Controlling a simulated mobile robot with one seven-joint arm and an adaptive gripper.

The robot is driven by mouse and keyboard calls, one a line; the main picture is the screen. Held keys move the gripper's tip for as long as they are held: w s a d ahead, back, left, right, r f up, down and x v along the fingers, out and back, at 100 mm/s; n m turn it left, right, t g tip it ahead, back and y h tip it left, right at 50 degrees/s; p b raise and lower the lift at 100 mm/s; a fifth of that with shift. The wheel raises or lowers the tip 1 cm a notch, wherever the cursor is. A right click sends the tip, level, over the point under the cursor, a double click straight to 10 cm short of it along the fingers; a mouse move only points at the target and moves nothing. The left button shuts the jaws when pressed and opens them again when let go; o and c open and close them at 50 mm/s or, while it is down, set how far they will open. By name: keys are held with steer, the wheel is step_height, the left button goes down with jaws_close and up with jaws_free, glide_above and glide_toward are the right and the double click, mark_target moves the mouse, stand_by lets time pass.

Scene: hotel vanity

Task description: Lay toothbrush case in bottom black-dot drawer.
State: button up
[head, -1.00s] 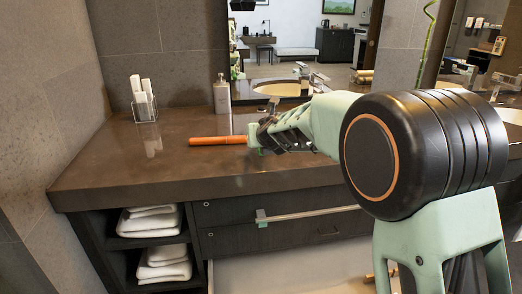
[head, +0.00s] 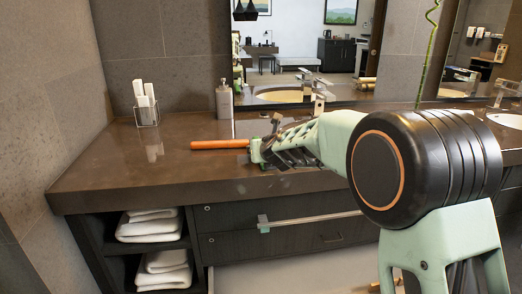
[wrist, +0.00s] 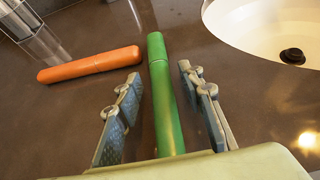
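Two slim cylinders are in view, and I cannot tell for sure which is the toothbrush case. An orange rounded stick (head: 218,145) lies on the counter; it also shows at the left in the wrist view (wrist: 90,65). A green capped tube (wrist: 165,105) lies between the fingers of my gripper (wrist: 160,88) in the wrist view, with a gap on each side. My gripper (head: 256,150) is open, low over the counter, just right of the orange stick. Below the closed drawer fronts (head: 285,240), a pale open drawer interior (head: 300,277) shows; no black dot is readable.
The brown counter (head: 100,170) is clear at the left front. A clear holder with white items (head: 146,110) and a soap bottle (head: 224,100) stand at the back. A sink (wrist: 270,40) lies at the right. Shelves with towels (head: 150,225) are below left.

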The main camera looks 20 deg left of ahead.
steer(key=shift+r, duration=0.1)
steer(key=shift+r+p, duration=0.2)
steer(key=shift+p, duration=0.1)
steer(key=shift+s+d, duration=0.25)
steer(key=shift+s, duration=0.1)
steer(key=v, duration=1.1)
